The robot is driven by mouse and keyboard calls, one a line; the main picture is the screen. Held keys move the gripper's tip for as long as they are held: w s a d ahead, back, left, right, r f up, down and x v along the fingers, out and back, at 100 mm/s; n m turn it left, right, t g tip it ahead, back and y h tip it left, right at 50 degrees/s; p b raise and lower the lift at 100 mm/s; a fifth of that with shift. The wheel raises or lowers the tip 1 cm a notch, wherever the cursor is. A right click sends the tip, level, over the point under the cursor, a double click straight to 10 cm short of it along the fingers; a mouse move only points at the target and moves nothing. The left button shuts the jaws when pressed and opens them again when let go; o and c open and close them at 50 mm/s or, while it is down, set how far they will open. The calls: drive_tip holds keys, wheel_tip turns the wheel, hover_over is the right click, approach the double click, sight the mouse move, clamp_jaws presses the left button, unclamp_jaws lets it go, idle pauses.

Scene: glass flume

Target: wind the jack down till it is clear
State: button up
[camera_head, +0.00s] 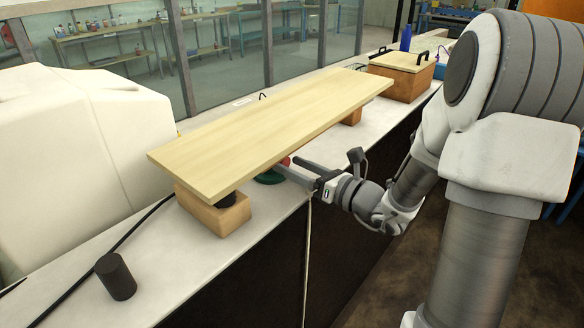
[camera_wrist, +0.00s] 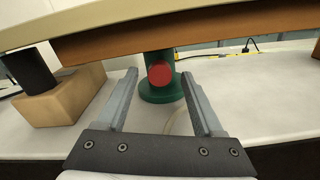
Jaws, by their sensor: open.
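The jack (camera_wrist: 160,88) is a dark green post on a round base, with a red round knob (camera_wrist: 160,73) on its near side, in the wrist view. It stands on the white counter under a pale wooden board (camera_head: 260,125), and its top is hidden behind a brown beam (camera_wrist: 200,29) below the board. In the head view only a bit of its green base (camera_head: 270,177) and the red knob show. My gripper (camera_wrist: 160,88) is open, its fingers pointing at the jack from the counter's front side. The knob appears between the fingertips; I see no grip on it.
A wooden block (camera_head: 213,210) with a dark cylinder on it is under the board's near end. Another block (camera_head: 352,117) is under its far part. A lidded box (camera_head: 402,75) is beyond the board.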

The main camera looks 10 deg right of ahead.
drive_tip(key=shift+w+a, duration=0.2)
drive_tip(key=shift+w, duration=0.15)
clamp_jaws()
drive_tip(key=shift+b, duration=0.3)
